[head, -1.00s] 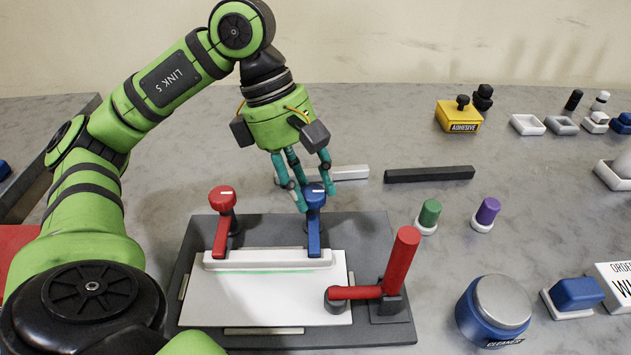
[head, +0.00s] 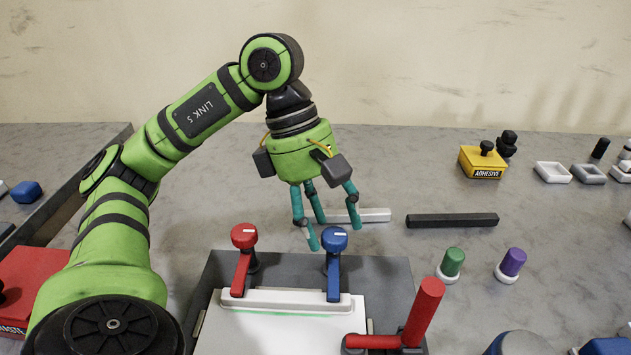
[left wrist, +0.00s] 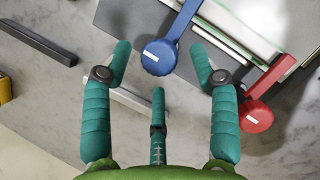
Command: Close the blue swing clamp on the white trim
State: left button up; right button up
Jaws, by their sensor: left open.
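The blue swing clamp (head: 334,262) stands at the back of the dark fixture plate (head: 385,275). Its arm points forward, and its tip lies over the white trim (head: 290,298). In the left wrist view the clamp's blue knob (left wrist: 159,57) shows beyond the fingers, with its arm reaching toward the trim. My left gripper (head: 318,228) is open and empty, just above and behind the blue knob. One fingertip looks close to the knob's left side; I cannot tell whether they touch. The red swing clamp (head: 243,262) also points forward over the trim's left part.
A red lever clamp (head: 420,315) stands at the fixture's front right. A light bar (head: 375,215) and a black bar (head: 452,220) lie behind. Green (head: 452,263) and purple (head: 511,264) pegs stand to the right. The bench between them and the yellow adhesive box (head: 482,163) is mostly clear.

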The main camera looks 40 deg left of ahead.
pick_arm(q)
jog(key=v, duration=1)
jog(key=shift+r, duration=0.25)
jog(key=shift+s+a, duration=0.1)
